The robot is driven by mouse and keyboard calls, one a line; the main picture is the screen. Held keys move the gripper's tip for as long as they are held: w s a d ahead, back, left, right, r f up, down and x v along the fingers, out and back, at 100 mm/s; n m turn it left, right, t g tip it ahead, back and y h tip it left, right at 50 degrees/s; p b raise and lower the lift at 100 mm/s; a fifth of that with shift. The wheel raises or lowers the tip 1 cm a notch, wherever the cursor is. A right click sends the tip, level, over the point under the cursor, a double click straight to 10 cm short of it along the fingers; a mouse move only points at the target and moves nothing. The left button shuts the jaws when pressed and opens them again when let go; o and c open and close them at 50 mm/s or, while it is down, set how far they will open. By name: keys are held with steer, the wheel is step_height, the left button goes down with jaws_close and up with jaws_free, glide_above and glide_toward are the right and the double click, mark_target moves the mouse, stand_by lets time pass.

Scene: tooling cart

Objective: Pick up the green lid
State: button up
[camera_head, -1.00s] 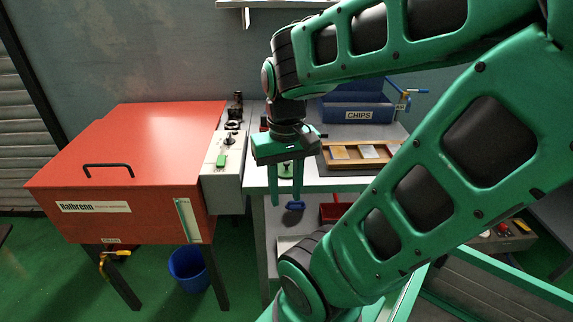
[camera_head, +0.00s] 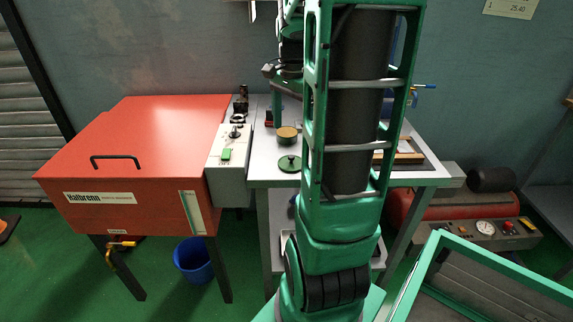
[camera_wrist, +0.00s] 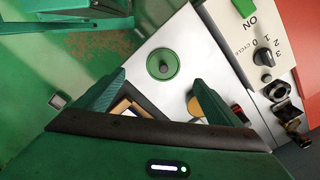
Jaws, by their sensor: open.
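The green lid (camera_head: 289,164) is a round disc with a small knob. It lies flat on the light cart top near its front edge, left of my arm. In the wrist view the lid (camera_wrist: 163,64) shows beyond and between my fingers, with its knob facing the camera. My gripper (camera_wrist: 158,68) is open and empty, fingers spread wide. In the head view the gripper is mostly hidden behind my arm, with one finger showing above the cart top, behind the lid. A round pot with a tan top (camera_head: 287,134) stands just behind the lid.
A red cabinet (camera_head: 150,150) with a grey switch panel (camera_head: 229,147) adjoins the cart's left side. In the wrist view its selector knob (camera_wrist: 264,56) and black fittings are at the right. A wooden-framed tray (camera_head: 408,152) lies at the cart's right. The cart top around the lid is clear.

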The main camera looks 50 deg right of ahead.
mark_target(292, 156)
steer(key=shift+m, duration=0.6)
steer(key=shift+w+d+f, duration=0.1)
steer(key=shift+d+f, duration=0.15)
steer(key=shift+f, duration=1.6)
steer(key=shift+w+d+f, duration=0.15)
steer(key=shift+d+f, duration=0.1)
steer(key=shift+f, duration=1.55)
steer(key=shift+w+d+f, duration=0.1)
steer(key=shift+d+f, duration=0.15)
steer(key=shift+f, duration=1.6)
steer(key=c, duration=1.1)
